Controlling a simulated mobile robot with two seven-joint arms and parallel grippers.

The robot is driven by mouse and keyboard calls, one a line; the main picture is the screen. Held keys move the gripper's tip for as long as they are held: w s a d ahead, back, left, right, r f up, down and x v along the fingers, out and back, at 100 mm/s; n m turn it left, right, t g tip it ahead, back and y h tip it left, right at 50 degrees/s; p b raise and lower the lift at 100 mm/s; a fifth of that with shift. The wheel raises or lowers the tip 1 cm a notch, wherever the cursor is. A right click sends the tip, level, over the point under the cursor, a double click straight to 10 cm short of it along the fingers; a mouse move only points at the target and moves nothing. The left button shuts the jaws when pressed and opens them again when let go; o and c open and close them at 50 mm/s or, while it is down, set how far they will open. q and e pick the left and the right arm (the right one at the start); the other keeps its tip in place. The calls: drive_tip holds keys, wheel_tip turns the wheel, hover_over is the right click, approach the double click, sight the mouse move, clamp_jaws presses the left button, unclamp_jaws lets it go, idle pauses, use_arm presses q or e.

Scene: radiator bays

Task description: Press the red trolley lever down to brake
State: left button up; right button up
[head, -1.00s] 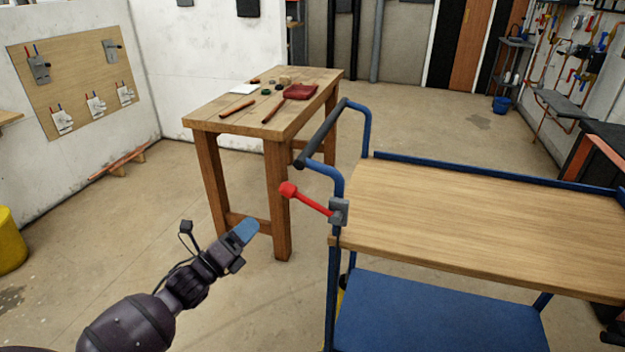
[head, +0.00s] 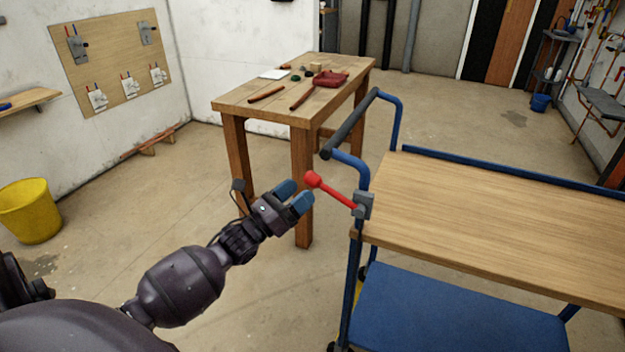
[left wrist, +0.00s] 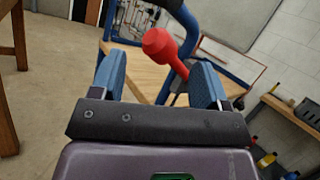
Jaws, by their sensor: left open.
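The red lever (head: 334,191) sticks out to the upper left from a grey bracket (head: 364,205) on the blue frame of the trolley (head: 480,215). Its round knob end is raised. My left gripper (head: 295,196) is open, its blue fingertips just left of the knob and apart from it in the head view. In the left wrist view the red lever (left wrist: 164,50) shows beyond and between the open fingers (left wrist: 157,82). I cannot tell the exact gap in depth. My right gripper is not in view.
A wooden workbench (head: 275,108) with tools stands behind the lever. The trolley's dark push handle (head: 350,125) rises just above the lever. A yellow bucket (head: 30,212) stands at the left. The floor between bucket and trolley is clear.

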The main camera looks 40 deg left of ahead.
sight(308, 183)
use_arm(q)
drive_tip(key=x, duration=0.3)
drive_tip(key=shift+w+d+r, duration=0.1)
drive_tip(key=shift+w+r, duration=0.05)
drive_tip(key=shift+w, duration=0.15)
drive_tip(key=shift+w+d+r, duration=0.15)
drive_tip(key=shift+w+r, duration=0.1)
drive_tip(key=shift+w, duration=0.3)
drive_tip(key=shift+c, duration=0.2)
